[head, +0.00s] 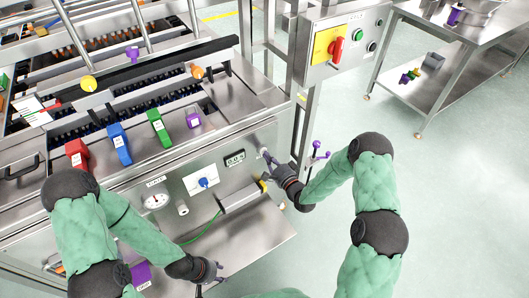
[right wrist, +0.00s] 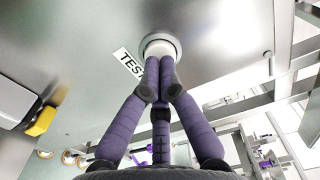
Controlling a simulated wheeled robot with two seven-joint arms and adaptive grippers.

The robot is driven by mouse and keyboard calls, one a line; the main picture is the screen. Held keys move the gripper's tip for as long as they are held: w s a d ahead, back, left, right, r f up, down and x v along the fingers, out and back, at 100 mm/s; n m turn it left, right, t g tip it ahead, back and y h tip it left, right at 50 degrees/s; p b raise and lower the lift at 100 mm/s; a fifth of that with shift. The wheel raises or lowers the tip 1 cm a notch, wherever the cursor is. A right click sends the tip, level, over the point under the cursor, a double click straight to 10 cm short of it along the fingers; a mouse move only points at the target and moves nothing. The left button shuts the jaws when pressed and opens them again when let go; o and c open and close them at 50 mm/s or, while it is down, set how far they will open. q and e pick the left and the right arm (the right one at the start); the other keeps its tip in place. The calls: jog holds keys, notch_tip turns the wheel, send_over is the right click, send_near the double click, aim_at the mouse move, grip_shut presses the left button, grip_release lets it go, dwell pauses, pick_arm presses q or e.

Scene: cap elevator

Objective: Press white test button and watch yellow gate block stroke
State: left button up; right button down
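The white test button (right wrist: 160,42) sits in a round metal ring on the steel front panel, beside a label reading TEST. My right gripper (right wrist: 160,72) is shut, with its fingertips together at the lower edge of the button. They look touching, and they cover part of it. In the head view my right gripper (head: 266,157) reaches the panel and hides the button. The yellow gate block (right wrist: 41,121) is at the end of a grey housing at the left; it also shows in the head view (head: 263,186), below the right gripper. My left gripper (head: 220,272) is open and empty, low in front of the machine.
A counter display (head: 235,158), a dial gauge (head: 156,200) and a blue knob (head: 203,183) are on the panel. A control box with a red switch (head: 336,48) stands above the right arm. A steel table (head: 455,40) is at the back right. The floor at right is clear.

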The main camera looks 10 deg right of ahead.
jog(key=shift+w+a+b, duration=0.25)
jog(key=shift+w+b, duration=0.1)
jog(key=shift+w, duration=0.3)
dwell(0.8)
jog(key=shift+s, duration=0.1)
jog(key=shift+p+v, duration=0.35)
jog(key=shift+v, duration=2.35)
jog(key=s+a+f+n+g+h, duration=0.1)
jog(key=s+a+f+n+g, duration=0.15)
jog(key=s+f+g, duration=0.35)
jog(key=s+a+f+n+g+h, duration=0.1)
jog(key=s+a+f+n+g, duration=0.2)
jog(key=s+f, duration=0.45)
jog(key=s+a+f+n+g, duration=0.2)
jog(key=s+n+g, duration=0.4)
jog(key=s, duration=1.1)
jog(key=shift+a+f+g, duration=0.25)
jog(key=shift+f+g, duration=0.45)
jog(key=shift+g, duration=0.1)
jog(key=shift+w, duration=0.1)
